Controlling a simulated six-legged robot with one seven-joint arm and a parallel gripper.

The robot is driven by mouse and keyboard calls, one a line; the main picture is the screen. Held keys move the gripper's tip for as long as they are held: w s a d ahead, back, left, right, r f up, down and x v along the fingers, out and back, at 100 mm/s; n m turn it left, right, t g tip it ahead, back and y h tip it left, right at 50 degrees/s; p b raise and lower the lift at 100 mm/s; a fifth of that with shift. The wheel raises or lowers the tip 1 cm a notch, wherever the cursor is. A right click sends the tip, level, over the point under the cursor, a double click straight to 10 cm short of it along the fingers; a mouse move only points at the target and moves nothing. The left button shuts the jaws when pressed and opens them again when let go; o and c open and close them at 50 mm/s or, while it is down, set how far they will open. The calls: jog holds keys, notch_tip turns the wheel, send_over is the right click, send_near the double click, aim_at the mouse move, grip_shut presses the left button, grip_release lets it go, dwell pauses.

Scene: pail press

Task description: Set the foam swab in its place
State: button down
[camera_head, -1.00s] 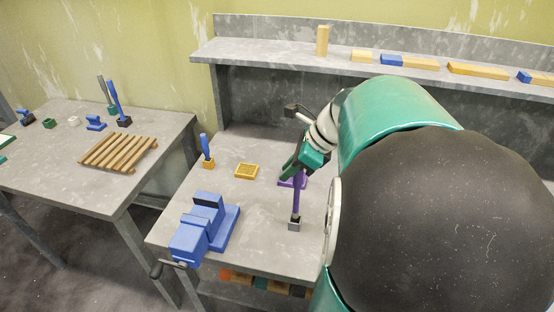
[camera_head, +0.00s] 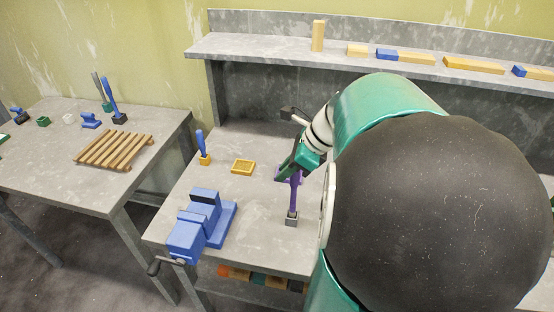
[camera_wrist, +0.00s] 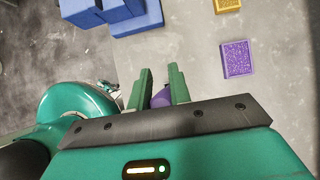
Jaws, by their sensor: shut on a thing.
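My gripper (camera_wrist: 161,84) is shut on the foam swab, with its green fingers on either side of the purple handle (camera_wrist: 160,97). In the head view the swab (camera_head: 294,196) hangs upright below my gripper (camera_head: 296,172), with a grey block at its lower end. I cannot tell whether that block touches the bench. A square purple tray (camera_wrist: 237,58) with a speckled inside lies on the bench, to the upper right of my fingers in the wrist view. In the head view the tray (camera_head: 281,177) is partly hidden behind my gripper and the swab.
A blue vise (camera_head: 203,225) stands at the bench's front left. A yellow tray (camera_head: 243,167) and a blue-handled tool with an orange base (camera_head: 202,148) are behind it. A side table (camera_head: 60,185) holds a wooden rack (camera_head: 114,150). A shelf (camera_head: 260,49) with blocks runs along the back.

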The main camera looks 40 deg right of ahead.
jog(key=shift+f, duration=1.5)
jog(key=c, duration=1.2)
grip_release()
jog(key=v, duration=1.4)
jog(key=shift+f, duration=0.15)
